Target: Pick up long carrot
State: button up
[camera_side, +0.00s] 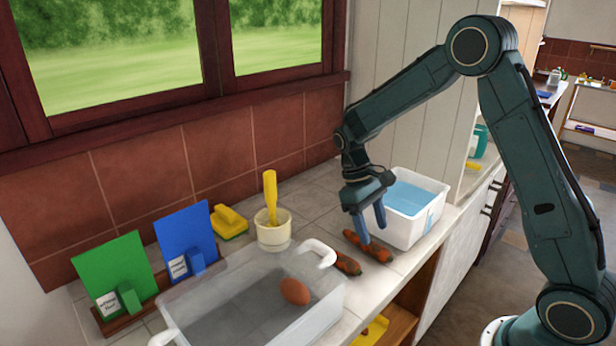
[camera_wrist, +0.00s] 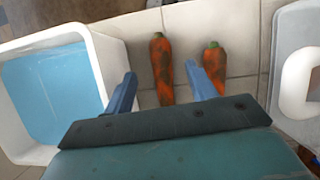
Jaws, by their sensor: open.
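The long carrot (camera_side: 376,251) lies on the tiled counter beside the white tub, orange with dark patches. A shorter carrot (camera_side: 347,264) lies next to it, toward the sink basin. My gripper (camera_side: 372,231) is open and points down over the long carrot. In the wrist view, the long carrot (camera_wrist: 161,58) shows between the two blue fingers of my gripper (camera_wrist: 160,70), and the shorter carrot (camera_wrist: 214,64) is to the right of the right finger. The lower ends of both carrots are hidden behind the gripper body. I cannot tell whether a finger touches a carrot.
A white tub (camera_side: 436,193) of blue water stands close behind the carrots. A pot (camera_side: 273,236) with a yellow-handled tool, a yellow sponge (camera_side: 229,222) and upright green and blue boards stand farther back.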

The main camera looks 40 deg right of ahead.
aim_at(376, 246)
jog(key=shift+f, duration=0.1)
jog(key=shift+x, duration=2.5)
jog(key=shift+w+a, duration=0.1)
jog(key=shift+w, duration=0.05)
jog(key=c, duration=1.1)
